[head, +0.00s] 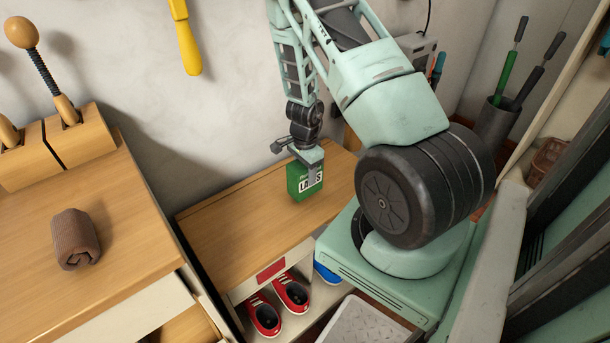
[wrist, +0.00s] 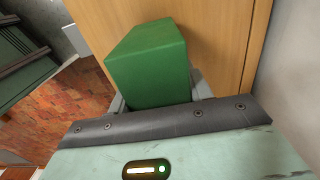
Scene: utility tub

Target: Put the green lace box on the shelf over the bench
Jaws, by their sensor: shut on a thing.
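The green lace box (head: 300,188), with a white "LACES" label, is over the wooden bench (head: 235,220) in the head view. My gripper (head: 312,168) is shut on it from above, with one finger across its front. In the wrist view the green box (wrist: 148,62) fills the space between the fingers of my gripper (wrist: 155,102), with the wooden top behind it. I cannot tell whether the box's underside touches the bench. No shelf over the bench can be made out in these views.
Red shoes (head: 280,303) and a blue item (head: 327,273) sit under the bench. A higher wooden cabinet top (head: 120,225) at left holds a brown roll (head: 76,240) and a wooden block stand (head: 80,145). A yellow-handled tool (head: 187,45) hangs on the wall. A dark pot with tools (head: 494,125) stands at right.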

